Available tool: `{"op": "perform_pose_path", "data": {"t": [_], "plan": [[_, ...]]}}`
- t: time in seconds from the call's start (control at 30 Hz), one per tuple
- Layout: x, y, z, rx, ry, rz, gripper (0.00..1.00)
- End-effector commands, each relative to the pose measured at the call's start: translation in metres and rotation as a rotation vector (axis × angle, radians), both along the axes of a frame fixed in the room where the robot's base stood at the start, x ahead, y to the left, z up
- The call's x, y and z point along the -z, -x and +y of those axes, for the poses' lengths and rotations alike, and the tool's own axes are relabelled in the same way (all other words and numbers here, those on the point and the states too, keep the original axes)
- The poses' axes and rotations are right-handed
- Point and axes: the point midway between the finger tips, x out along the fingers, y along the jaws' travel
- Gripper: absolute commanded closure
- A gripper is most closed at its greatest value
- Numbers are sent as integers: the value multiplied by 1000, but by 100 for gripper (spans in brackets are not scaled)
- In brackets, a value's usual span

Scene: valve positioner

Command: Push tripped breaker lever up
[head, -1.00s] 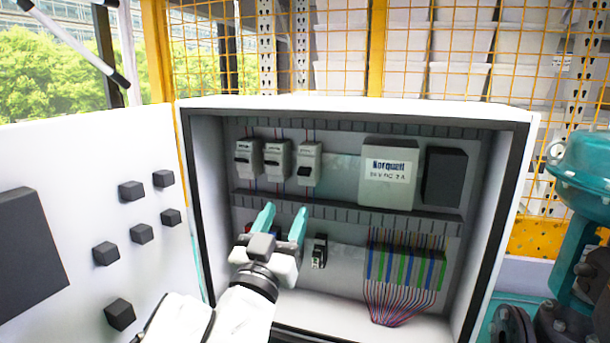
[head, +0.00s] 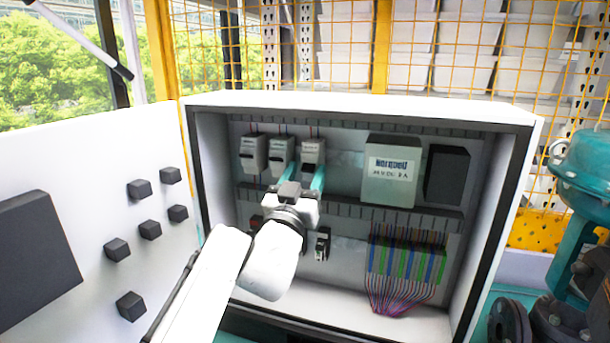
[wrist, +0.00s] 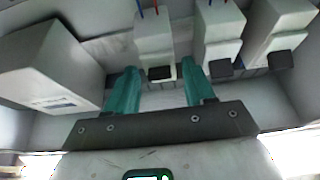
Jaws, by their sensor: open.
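Three white breakers hang in a row in the upper left of the open cabinet: the left one (head: 253,153), the middle one (head: 281,150) and the right one (head: 312,151). My gripper (head: 301,175), with teal fingers, is open in front of the right breaker's lower part. In the wrist view my gripper's fingers (wrist: 162,85) point at this breaker (wrist: 153,38), whose dark lever (wrist: 160,73) shows between the fingertips. The two other breakers' dark levers show farther right there. Contact between fingers and breaker cannot be told. In the head view the right breaker's lever is hidden.
A light box (head: 390,172) marked Norquell, also in the wrist view (wrist: 50,68), sits right of the breakers. A small device (head: 322,244) and a colored terminal strip (head: 405,255) are on the lower row. The cabinet door (head: 90,230) stands open at left; cabinet walls (head: 500,220) enclose the space.

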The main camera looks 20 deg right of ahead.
Motion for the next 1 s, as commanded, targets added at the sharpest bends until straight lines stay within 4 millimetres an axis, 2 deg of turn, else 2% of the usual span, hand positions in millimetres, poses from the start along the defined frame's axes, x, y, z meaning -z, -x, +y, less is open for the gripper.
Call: {"op": "perform_pose_path", "data": {"t": [0.07, 0.6, 0.77, 1.0], "plan": [[0, 0, 0, 0, 0, 0, 49], [0, 0, 0, 0, 0, 0, 100], [-3, 0, 0, 1, -8, 10, 100], [-14, 2, 1, 2, -93, 119, 100]]}}
